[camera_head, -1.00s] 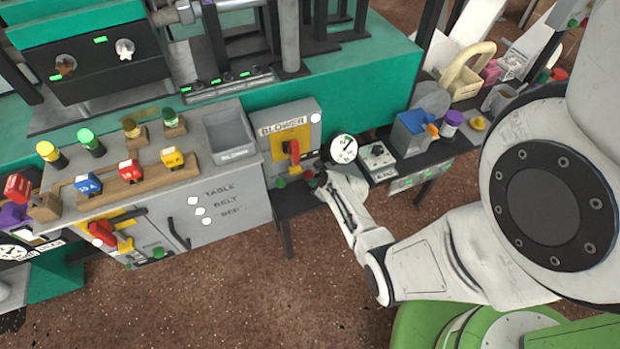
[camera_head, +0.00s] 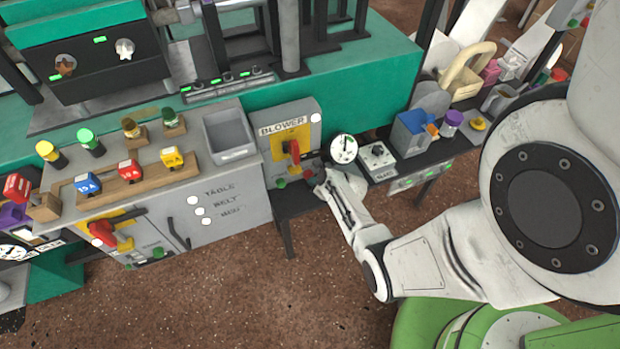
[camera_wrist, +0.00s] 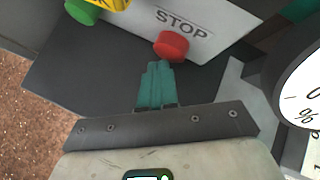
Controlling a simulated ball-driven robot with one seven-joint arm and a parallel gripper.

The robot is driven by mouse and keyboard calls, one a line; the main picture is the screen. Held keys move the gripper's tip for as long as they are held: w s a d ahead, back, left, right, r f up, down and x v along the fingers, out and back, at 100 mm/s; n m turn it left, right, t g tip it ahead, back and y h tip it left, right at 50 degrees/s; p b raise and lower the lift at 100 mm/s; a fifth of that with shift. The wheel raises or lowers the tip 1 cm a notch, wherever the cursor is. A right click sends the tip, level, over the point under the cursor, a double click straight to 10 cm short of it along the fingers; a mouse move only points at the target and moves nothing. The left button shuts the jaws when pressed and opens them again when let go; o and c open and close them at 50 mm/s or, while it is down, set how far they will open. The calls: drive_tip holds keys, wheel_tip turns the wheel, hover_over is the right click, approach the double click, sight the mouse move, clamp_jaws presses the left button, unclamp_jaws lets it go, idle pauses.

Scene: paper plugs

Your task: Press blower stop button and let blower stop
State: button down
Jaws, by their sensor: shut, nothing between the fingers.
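The grey blower box (camera_head: 272,133) has a red switch handle on a yellow plate and a "BLOWER" label. In the wrist view the red stop button (camera_wrist: 171,46) sits below the "STOP" label (camera_wrist: 181,23). The green button (camera_wrist: 81,11) is to its left; it also shows in the head view (camera_head: 281,183). My gripper (camera_wrist: 160,68) is shut and empty, its teal fingertips just below the red button in the picture. I cannot tell whether they touch it. In the head view the red button (camera_head: 308,172) shows just above my gripper (camera_head: 318,184).
A round gauge (camera_head: 344,148) stands close to the right of my gripper, and a dial box (camera_head: 377,160) is beyond it. A grey control cabinet (camera_head: 235,192) with a tray is on the left.

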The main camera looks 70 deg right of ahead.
drive_tip(key=shift+s+a+p, duration=0.5)
drive_tip(key=shift+s+a, duration=0.1)
drive_tip(key=shift+a, duration=0.05)
drive_tip(key=shift+s+a+r+p, duration=0.1)
drive_tip(key=shift+s+a+p, duration=0.5)
drive_tip(key=shift+a, duration=0.2)
drive_tip(key=shift+s+a+p, duration=0.45)
drive_tip(key=shift+s+a, duration=0.55)
drive_tip(key=shift+a, duration=0.15)
